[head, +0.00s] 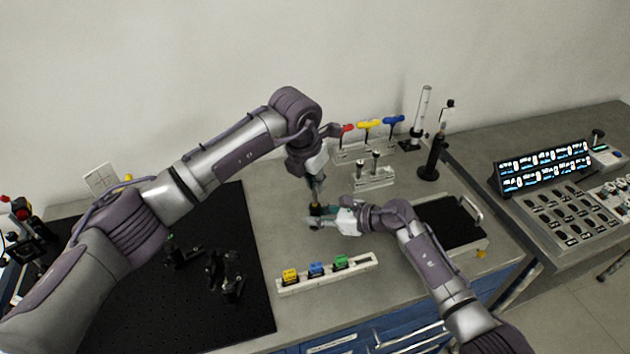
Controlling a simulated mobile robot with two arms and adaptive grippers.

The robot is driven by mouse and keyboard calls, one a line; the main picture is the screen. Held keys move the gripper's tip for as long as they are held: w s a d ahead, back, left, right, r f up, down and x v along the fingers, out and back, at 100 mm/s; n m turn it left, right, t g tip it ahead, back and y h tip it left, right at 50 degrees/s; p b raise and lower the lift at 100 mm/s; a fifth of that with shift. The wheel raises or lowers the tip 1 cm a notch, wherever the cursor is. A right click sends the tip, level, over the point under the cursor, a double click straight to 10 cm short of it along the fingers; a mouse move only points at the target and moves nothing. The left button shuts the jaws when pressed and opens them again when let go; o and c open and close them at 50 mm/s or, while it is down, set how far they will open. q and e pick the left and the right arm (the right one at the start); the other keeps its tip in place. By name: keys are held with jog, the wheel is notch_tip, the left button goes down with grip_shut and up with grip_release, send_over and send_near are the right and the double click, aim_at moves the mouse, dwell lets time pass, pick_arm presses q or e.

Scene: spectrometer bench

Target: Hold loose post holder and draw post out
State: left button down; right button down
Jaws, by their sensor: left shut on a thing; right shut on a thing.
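My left gripper (316,190) points straight down over the middle of the bench and is shut on the post, which its fingers mostly hide. My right gripper (318,221) reaches in from the right, just below the left one, and is shut on the post holder (316,209). The holder shows only as a small dark piece between the two grippers. It looks roughly upright, directly under the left gripper. I cannot tell how far the post sits inside the holder.
A white rack (327,273) with yellow, blue and green blocks lies in front. A stand with short posts (375,178) and a colored hex key rack (365,150) stand behind. A black breadboard (215,310) with optics is left, a black tray (450,222) right.

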pick_arm(q)
jog(key=shift+r, duration=0.15)
jog(key=shift+r, duration=1.9)
pick_arm(e)
jog(key=c, duration=0.9)
grip_release()
jog(key=v, duration=1.2)
jog(key=shift+f, duration=0.1)
pick_arm(q)
jog(key=shift+f, duration=0.1)
pick_arm(e)
jog(key=shift+s, duration=0.1)
